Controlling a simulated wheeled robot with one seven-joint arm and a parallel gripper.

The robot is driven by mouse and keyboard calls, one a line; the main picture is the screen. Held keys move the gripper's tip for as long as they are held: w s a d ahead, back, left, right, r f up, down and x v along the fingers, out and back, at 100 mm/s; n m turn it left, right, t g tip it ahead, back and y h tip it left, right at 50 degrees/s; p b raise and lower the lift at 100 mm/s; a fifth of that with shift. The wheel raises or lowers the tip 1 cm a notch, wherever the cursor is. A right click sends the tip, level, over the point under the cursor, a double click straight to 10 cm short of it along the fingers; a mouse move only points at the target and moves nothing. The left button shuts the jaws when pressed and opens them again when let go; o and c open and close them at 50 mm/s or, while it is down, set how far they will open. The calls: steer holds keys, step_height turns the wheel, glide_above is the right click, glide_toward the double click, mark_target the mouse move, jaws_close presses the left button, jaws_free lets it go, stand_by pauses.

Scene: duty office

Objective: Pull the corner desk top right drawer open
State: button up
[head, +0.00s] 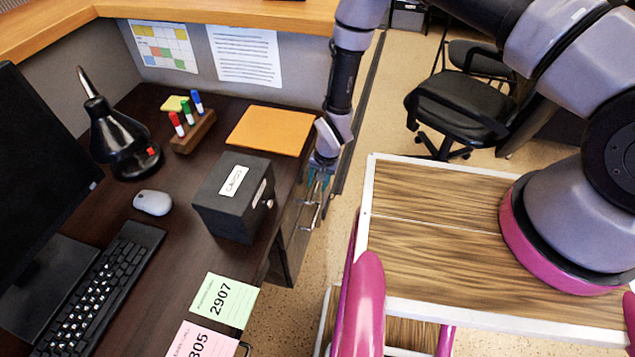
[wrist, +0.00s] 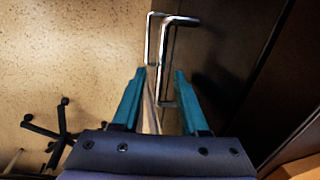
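The corner desk (head: 130,285) has a dark drawer front (head: 290,240) on its right side, below the top. Metal bar handles (head: 312,215) stick out from it. My gripper (head: 319,180) is at the desk's right edge, pointing down by the handles. In the wrist view my gripper (wrist: 159,72) has two teal fingers spread apart. The nearer bar handle (wrist: 164,60) runs into the gap between the fingertips, and a second handle (wrist: 149,35) lies beyond it. I cannot tell whether a finger touches the handle. The drawer fronts look closed, though my arm hides part of them.
A black box (head: 225,205) and an orange folder (head: 270,130) lie on the desk near the gripper. A wood-topped surface (head: 430,265) is to the right. An office chair (head: 455,105) stands behind on the speckled floor (head: 400,75).

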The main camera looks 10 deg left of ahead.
jaws_close()
stand_by(1.3)
